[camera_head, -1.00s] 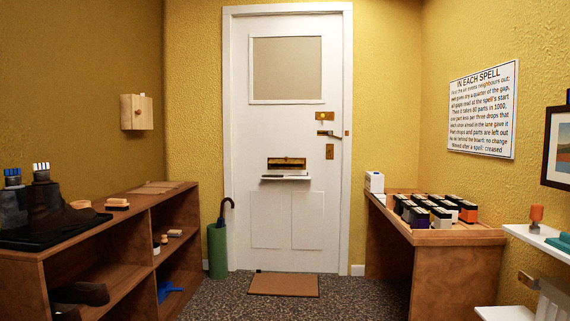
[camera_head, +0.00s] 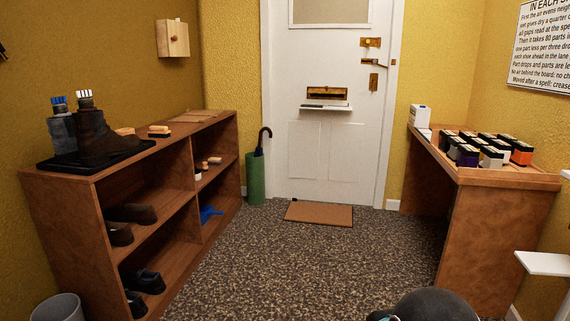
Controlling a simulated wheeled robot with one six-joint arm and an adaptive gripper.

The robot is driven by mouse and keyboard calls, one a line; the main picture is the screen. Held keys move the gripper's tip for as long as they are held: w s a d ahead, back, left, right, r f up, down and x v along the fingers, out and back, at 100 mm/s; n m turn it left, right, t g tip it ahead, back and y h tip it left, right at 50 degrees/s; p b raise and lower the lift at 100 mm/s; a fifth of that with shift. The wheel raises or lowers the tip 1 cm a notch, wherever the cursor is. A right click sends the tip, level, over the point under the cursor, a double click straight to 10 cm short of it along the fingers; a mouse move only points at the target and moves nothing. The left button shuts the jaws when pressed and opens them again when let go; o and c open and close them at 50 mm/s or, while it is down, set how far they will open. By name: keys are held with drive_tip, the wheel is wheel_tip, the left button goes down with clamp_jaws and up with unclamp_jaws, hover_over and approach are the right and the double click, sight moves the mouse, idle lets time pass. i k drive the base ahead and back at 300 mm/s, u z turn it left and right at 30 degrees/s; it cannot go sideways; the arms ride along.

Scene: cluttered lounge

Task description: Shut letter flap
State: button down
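The brass letter plate (camera_head: 327,93) is set in the white door (camera_head: 346,150) at the far end of the room. A dark slot shows in the plate. A thin pale ledge (camera_head: 325,107) sticks out just below it; at this distance I cannot tell whether this is the flap or a separate shelf. The flap's exact angle is too small to make out. My gripper is not in view. A dark rounded shape at the bottom edge looks like part of my arm, well short of the door.
A wooden shoe shelf (camera_head: 172,198) lines the left wall, with a bin (camera_head: 58,308) near it. A green umbrella stand (camera_head: 256,180) and a doormat (camera_head: 319,213) are by the door. A table (camera_head: 508,180) with small boxes stands right. The carpet between is clear.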

sight(326, 90)
drive_tip(key=z, duration=0.05)
drive_tip(key=i, duration=3.5)
drive_tip(key=z, duration=0.45)
drive_tip(key=i, duration=1.4)
drive_tip(key=z, duration=0.05)
